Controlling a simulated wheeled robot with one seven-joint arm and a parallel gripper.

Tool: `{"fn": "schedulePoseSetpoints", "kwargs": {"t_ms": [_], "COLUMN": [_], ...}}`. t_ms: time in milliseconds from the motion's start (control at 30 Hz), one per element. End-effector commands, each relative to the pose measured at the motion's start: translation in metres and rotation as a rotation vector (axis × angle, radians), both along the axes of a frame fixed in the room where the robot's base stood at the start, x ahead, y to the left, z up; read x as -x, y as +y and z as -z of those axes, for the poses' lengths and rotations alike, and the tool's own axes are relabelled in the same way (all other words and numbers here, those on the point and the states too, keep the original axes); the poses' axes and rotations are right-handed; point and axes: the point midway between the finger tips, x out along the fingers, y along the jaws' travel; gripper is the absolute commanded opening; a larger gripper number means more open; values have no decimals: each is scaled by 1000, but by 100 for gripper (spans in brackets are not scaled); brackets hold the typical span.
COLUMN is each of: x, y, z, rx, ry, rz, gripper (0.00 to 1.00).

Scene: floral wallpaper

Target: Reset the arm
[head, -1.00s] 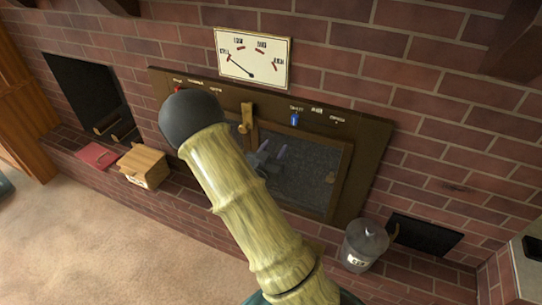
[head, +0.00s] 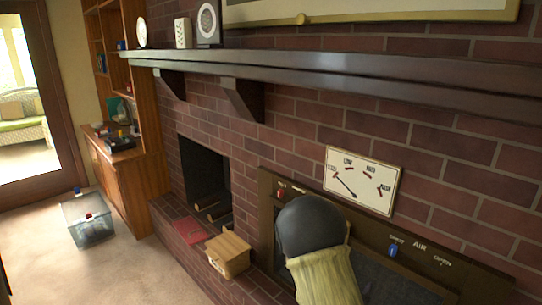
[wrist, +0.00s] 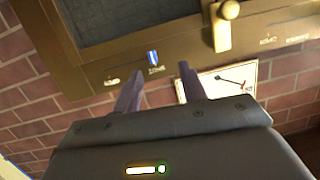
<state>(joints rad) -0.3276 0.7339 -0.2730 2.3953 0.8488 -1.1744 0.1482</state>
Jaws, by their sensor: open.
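My arm, in a yellow-green sleeve with a dark rounded joint, reaches up from the bottom of the head view, in front of the stove insert (head: 265,210) in the brick wall. My gripper (wrist: 158,82) shows in the wrist view with its two purple-grey fingers apart and nothing between them. The fingers point toward the stove's frame, near a blue slider (wrist: 153,58) and a gauge plate (wrist: 225,82). The gripper itself is hidden in the head view.
A dark mantel (head: 330,70) juts out above the stove. A wooden box (head: 228,255) and a red book (head: 190,230) lie on the brick ledge at the left. A clear bin (head: 88,218) stands on the open carpet beyond, near a wooden cabinet (head: 120,185).

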Motion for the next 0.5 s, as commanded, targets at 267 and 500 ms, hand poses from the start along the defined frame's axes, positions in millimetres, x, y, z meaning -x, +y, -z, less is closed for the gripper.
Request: {"fn": "schedulePoseSetpoints", "kwargs": {"t_ms": [267,500], "x": [13,54], "y": [45,87], "z": [-20,-51], "rx": [-301,-433], "ry": [264,523], "rz": [-207,-423], "gripper": [42,42]}}
